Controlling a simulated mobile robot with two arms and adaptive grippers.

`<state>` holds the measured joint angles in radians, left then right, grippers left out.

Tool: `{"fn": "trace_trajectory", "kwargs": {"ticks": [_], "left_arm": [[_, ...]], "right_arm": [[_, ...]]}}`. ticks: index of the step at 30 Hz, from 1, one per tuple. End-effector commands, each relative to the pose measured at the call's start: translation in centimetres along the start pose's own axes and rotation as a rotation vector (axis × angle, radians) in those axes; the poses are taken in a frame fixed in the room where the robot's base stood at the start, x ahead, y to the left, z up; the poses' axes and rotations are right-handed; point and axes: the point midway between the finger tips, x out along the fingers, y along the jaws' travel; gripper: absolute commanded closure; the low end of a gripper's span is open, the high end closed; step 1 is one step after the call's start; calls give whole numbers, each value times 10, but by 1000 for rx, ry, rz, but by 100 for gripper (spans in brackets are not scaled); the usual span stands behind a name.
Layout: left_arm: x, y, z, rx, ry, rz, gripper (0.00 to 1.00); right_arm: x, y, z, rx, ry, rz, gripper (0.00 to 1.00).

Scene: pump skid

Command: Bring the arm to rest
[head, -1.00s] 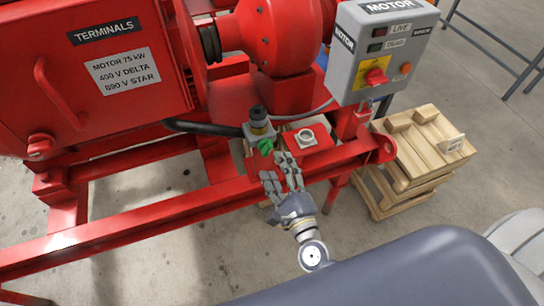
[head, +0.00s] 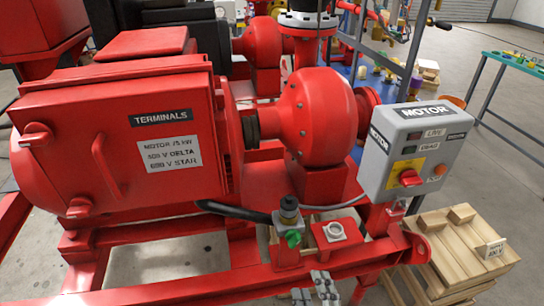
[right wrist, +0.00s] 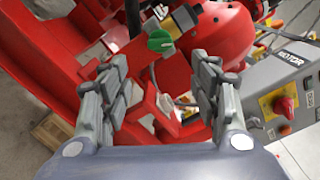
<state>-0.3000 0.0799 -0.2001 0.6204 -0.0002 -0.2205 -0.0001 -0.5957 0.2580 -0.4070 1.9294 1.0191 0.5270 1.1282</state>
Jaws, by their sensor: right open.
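My right gripper (head: 315,289) shows at the bottom edge of the head view, only its fingers in frame. It is open and empty, in front of the red skid rail (head: 345,262). In the right wrist view its two fingers (right wrist: 165,95) stand apart with nothing between them. A small valve with a green knob (head: 293,239) is just beyond the fingers; the green knob also shows in the right wrist view (right wrist: 160,41). My left gripper is not in view.
A grey motor control box (head: 416,150) with a red switch stands right of the gripper. A red terminal box (head: 110,150) is at left. A wooden pallet stack (head: 455,255) sits at lower right. A black cable (head: 232,211) runs to the valve. Grey floor is open at right.

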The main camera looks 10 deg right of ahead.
Motion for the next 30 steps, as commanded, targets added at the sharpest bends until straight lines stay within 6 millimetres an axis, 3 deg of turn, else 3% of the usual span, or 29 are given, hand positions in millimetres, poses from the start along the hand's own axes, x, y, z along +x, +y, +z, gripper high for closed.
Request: {"fn": "trace_trajectory", "kwargs": {"ticks": [5, 8, 14, 17, 21, 25, 30], "left_arm": [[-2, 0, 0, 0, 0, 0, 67], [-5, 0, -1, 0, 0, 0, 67], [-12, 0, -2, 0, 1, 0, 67], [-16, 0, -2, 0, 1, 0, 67], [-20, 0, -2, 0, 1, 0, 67], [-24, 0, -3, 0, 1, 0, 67], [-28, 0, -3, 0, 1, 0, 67]], "right_arm": [[0, 21, -9, -105, -5, 47, 43], [-2, 62, -28, -305, -20, 142, 43], [-33, 176, -98, -853, -119, 460, 43], [-66, 228, -139, -1102, -205, 646, 43], [-130, 288, -197, -1403, -385, 922, 43], [-201, 324, -241, -1609, -607, 1165, 43], [-276, 342, -274, -1744, -878, 1381, 43]]}}
